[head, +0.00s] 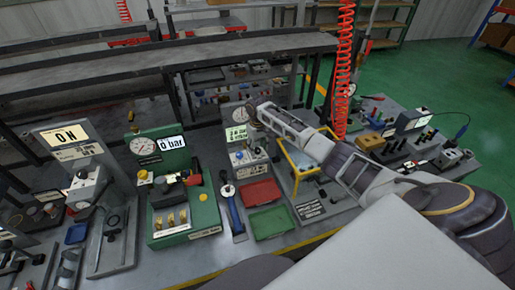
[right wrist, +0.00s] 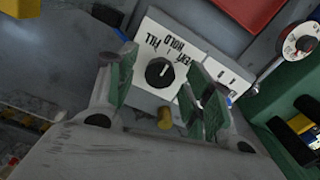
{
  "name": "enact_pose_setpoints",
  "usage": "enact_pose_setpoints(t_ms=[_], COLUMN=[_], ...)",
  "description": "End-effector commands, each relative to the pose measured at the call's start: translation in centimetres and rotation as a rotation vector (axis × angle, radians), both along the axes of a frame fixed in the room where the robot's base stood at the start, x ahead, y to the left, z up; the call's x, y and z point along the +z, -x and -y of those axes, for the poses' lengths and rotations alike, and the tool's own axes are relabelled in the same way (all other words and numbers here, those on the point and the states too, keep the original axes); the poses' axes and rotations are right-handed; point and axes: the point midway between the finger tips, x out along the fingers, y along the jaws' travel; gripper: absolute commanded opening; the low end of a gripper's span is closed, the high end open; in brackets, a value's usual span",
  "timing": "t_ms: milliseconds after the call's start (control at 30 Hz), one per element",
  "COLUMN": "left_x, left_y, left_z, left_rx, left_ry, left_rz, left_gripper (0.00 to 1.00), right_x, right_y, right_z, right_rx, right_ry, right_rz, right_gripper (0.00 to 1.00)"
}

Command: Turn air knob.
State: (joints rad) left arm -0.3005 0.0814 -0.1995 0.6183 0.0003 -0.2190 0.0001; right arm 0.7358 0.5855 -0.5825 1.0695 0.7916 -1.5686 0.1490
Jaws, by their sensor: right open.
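The black round knob (right wrist: 159,72) sits on a white plate (right wrist: 148,33) marked FILL, HOLD and VENT in the right wrist view. A pale mark shows on the knob; which label it points at is hard to tell. My right gripper (right wrist: 163,82) is open, with its green-padded fingers on either side of the knob. I cannot tell whether they touch it. In the head view my right gripper (head: 262,112) is at the grey panel with a lit display (head: 236,133), where the knob is too small to make out. My left gripper is not in view.
A red tray (head: 261,192) and a green tray (head: 271,223) lie in front of the panel. A green gauge station (head: 170,185) stands to the left. A yellow frame (head: 291,175) is close under my right arm. A red coiled hose (head: 344,70) hangs behind it.

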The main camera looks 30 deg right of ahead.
Motion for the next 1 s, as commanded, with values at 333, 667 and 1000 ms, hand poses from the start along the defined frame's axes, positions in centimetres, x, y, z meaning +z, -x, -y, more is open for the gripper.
enact_pose_setpoints(t_ms=[333, 667, 1000], left_x=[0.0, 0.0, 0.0], left_y=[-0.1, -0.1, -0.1], left_z=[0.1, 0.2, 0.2], left_rx=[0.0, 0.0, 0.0], left_ry=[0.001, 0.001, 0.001], left_rz=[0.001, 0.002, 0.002], left_gripper=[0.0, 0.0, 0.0], right_x=[3.4, 8.3, 11.5], right_y=[-0.1, -0.1, -0.1], right_z=[0.0, 0.0, 0.1], right_rx=[0.0, 0.0, -0.001], right_ry=[0.0, 0.0, 0.0], right_rz=[0.003, 0.003, 0.002], right_gripper=[0.51, 0.51, 0.51])
